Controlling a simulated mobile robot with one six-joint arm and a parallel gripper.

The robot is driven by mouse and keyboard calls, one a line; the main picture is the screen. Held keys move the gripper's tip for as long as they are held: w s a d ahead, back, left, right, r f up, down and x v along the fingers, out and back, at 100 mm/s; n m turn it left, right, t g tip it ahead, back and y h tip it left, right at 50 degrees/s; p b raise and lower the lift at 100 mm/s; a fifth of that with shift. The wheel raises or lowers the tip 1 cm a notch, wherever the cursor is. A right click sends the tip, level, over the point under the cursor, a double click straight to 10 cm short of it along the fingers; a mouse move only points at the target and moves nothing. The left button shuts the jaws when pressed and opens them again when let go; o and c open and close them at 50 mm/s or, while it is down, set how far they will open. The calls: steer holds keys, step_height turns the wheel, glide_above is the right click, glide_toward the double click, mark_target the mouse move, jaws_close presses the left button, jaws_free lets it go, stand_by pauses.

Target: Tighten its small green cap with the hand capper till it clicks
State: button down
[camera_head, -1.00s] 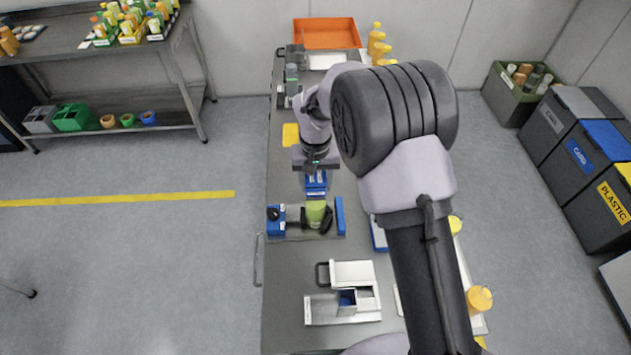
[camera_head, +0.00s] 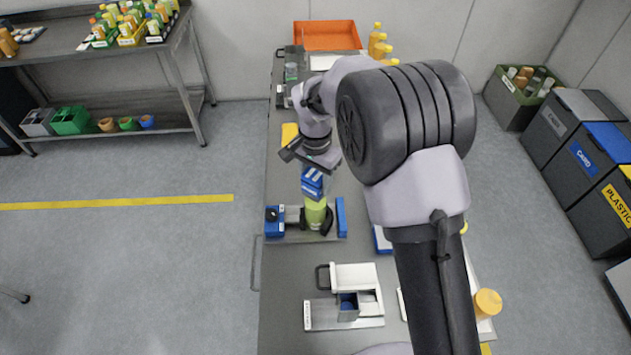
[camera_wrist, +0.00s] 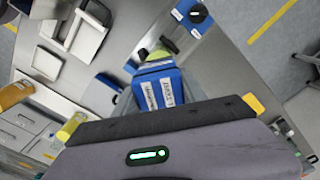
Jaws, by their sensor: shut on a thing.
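My gripper (camera_head: 311,168) is shut on the blue hand capper (camera_head: 312,184), which carries white labels. The capper also shows in the wrist view (camera_wrist: 160,86), just beyond the gripper body. In the head view the capper is tilted and sits over the top of a yellow-green bottle (camera_head: 315,213). The bottle stands in a clamp fixture with a blue block (camera_head: 274,219) on the left and a blue bar (camera_head: 341,217) on the right. In the wrist view only a bit of the bottle (camera_wrist: 158,57) shows past the capper. The small green cap is hidden.
A white and grey fixture with a handle (camera_head: 352,275) stands nearer on the bench. Orange-yellow bottles (camera_head: 380,48) and an orange tray (camera_head: 327,36) stand at the far end. An orange jar (camera_head: 487,302) is at the near right. The bench's left edge is close to the clamp.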

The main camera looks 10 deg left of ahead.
steer(key=m+b, duration=0.2)
steer(key=m, duration=0.1)
steer(key=shift+f, duration=0.1)
steer(key=m+b, duration=0.1)
steer(key=m, duration=0.2)
steer(key=shift+m+b, duration=0.45)
steer(key=shift+m, duration=0.25)
steer(key=shift+r, duration=0.3)
